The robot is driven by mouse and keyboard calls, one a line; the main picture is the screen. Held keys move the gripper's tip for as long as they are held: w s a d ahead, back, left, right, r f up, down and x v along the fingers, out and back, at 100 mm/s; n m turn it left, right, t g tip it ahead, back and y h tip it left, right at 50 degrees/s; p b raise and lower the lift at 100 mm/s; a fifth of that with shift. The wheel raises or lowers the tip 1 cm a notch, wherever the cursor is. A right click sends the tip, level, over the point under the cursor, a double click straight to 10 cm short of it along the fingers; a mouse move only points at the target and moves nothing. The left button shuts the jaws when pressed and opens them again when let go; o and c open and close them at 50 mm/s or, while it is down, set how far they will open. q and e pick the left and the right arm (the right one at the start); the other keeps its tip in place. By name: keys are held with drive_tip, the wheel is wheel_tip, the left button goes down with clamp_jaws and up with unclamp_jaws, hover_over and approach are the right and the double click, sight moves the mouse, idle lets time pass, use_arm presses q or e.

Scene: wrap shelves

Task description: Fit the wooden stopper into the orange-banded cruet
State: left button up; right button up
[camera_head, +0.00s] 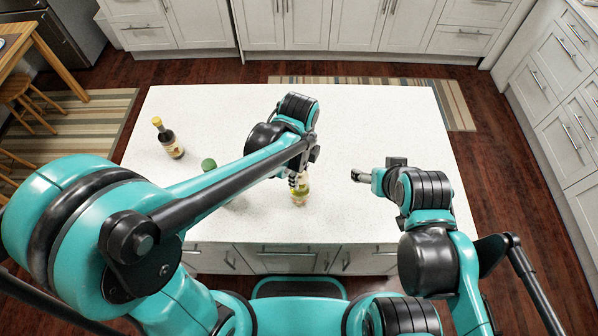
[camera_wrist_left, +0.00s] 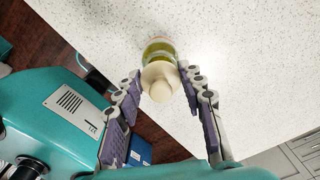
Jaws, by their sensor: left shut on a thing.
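The pale wooden stopper (camera_wrist_left: 160,82) sits between the fingers of my left gripper (camera_wrist_left: 163,92), which is shut on it. A glass cruet with yellow-green contents (camera_wrist_left: 158,48) is directly behind the stopper in the left wrist view. Whether the stopper is seated in its neck or just above it I cannot tell. In the head view, my left gripper (camera_head: 299,180) points down over the cruet (camera_head: 301,197), covering its top. The cruet stands upright near the counter's front edge; its orange band is not clear. My right gripper (camera_head: 361,176) is right of it, apart, its jaws too small to read.
A dark bottle with a yellow cap (camera_head: 168,140) stands at the left of the white counter (camera_head: 380,115). A green-topped bottle (camera_head: 209,164) is partly hidden behind my left arm. The counter's back and right are clear. Cabinets (camera_head: 560,70) lie beyond the floor.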

sight(299, 172)
use_arm(q)
drive_tip(key=shift+f+b, duration=1.05)
drive_tip(key=shift+f, duration=0.25)
drive_tip(key=o, duration=0.9)
wheel_tip(299, 172, up, 12)
drive_tip(key=shift+r, duration=0.1)
